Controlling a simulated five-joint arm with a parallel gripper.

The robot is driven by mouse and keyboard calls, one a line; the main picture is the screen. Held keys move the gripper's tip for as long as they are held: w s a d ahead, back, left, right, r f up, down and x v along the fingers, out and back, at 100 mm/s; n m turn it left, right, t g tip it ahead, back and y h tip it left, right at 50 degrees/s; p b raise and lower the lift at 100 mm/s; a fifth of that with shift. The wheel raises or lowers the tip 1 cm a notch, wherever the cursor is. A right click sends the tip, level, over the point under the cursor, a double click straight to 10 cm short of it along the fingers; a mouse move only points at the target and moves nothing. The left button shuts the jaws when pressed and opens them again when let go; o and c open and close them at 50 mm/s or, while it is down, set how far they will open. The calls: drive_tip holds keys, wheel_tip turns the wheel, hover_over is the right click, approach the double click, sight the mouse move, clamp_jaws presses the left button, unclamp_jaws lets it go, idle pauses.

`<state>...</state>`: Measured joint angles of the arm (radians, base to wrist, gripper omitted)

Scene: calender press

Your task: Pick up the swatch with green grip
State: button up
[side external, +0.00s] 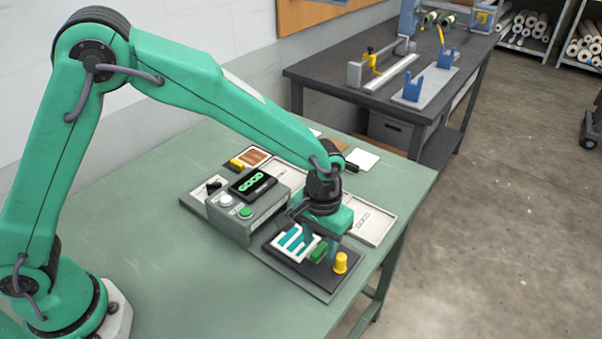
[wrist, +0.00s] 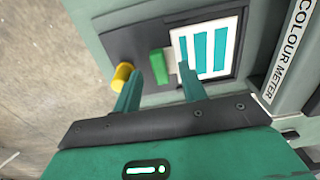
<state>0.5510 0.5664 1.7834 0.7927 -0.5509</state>
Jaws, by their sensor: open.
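The swatch (side external: 296,242) is a white card with teal stripes and a green grip (side external: 320,251) on its edge. It lies on the dark plate in front of the grey meter. In the wrist view the striped swatch (wrist: 211,48) is at upper right, with its green grip (wrist: 159,67) to the left. My gripper (side external: 318,247) is open and points down over the grip. In the wrist view my gripper (wrist: 158,75) has one finger on each side of the grip. I cannot tell whether the fingers touch it.
A yellow knob (side external: 340,263) stands on the plate close to the fingers; it is beside the left finger in the wrist view (wrist: 121,77). The grey meter (side external: 245,208) has a lit display. Another swatch with a yellow grip (side external: 244,160) lies behind. The table's near left is clear.

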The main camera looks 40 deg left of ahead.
drive_tip(key=shift+f, duration=0.7)
clamp_jaws()
